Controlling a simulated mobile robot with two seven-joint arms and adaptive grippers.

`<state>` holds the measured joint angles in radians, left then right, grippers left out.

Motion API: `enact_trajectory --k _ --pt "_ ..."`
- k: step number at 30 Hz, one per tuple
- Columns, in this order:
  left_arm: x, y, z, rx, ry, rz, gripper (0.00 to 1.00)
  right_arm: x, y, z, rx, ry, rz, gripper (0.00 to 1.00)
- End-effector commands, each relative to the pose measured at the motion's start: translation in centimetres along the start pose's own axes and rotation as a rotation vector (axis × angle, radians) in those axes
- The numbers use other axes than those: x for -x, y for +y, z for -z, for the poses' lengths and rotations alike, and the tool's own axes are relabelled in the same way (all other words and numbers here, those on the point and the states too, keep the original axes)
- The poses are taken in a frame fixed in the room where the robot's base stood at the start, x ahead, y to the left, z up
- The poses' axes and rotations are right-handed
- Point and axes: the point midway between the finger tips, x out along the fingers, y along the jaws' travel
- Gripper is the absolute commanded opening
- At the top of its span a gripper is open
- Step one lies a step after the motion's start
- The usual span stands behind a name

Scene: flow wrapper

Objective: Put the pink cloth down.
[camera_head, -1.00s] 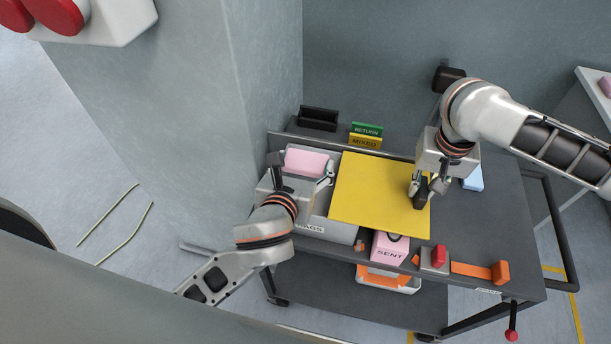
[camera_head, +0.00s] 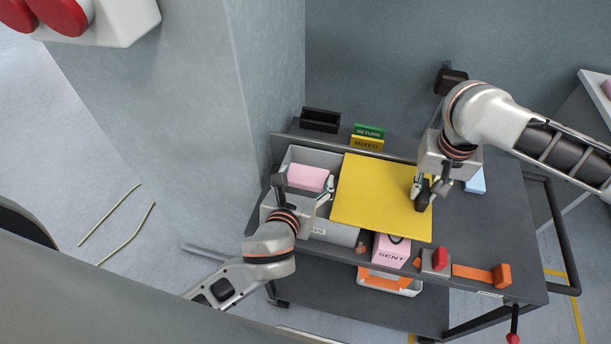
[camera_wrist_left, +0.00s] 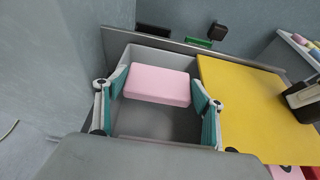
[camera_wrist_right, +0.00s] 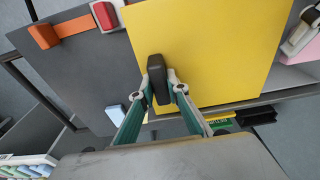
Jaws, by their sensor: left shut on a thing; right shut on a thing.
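The pink cloth (camera_head: 308,178) is a folded pink block. In the left wrist view the cloth (camera_wrist_left: 158,86) lies between the fingers of my left gripper (camera_wrist_left: 158,98), which is shut on it. It is over or inside the grey bin (camera_head: 340,232) at the left of the cart; I cannot tell whether it touches the bin's floor. My right gripper (camera_head: 426,190) is shut on the black handle (camera_wrist_right: 158,78) of the yellow lid (camera_head: 375,195). The lid lies beside the bin's opening, to its right.
Green and yellow signs (camera_head: 367,137) and a black tray (camera_head: 320,120) stand at the back. A grey pillar stands left.

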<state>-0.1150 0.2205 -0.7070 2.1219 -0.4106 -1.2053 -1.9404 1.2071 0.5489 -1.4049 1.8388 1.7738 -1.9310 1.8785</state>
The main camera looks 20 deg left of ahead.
Motion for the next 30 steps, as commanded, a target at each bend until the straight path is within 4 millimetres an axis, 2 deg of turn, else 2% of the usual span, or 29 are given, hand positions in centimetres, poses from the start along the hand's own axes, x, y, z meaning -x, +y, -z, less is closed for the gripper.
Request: enact_trajectory --k 5,6,14,20,30 --pt "-0.1 0.0 0.2 0.000 0.001 0.000 0.57 0.1 0.1 0.1 -0.001 0.003 -0.002 0.00" --pt "-0.1 0.0 0.2 0.000 0.001 0.000 0.76 0.1 0.1 0.1 -0.001 0.003 -0.002 0.00" --pt "-0.1 0.0 0.2 0.000 0.000 0.000 0.76 0.1 0.1 0.1 -0.001 0.003 -0.002 0.00" --pt "0.6 0.0 -1.1 0.003 0.000 0.000 0.76 0.1 0.1 0.1 -0.001 0.003 -0.002 0.00" --pt "7.7 -0.1 -0.8 0.001 0.003 0.003 0.76 0.1 0.1 0.2 -0.001 0.004 -0.002 0.00"
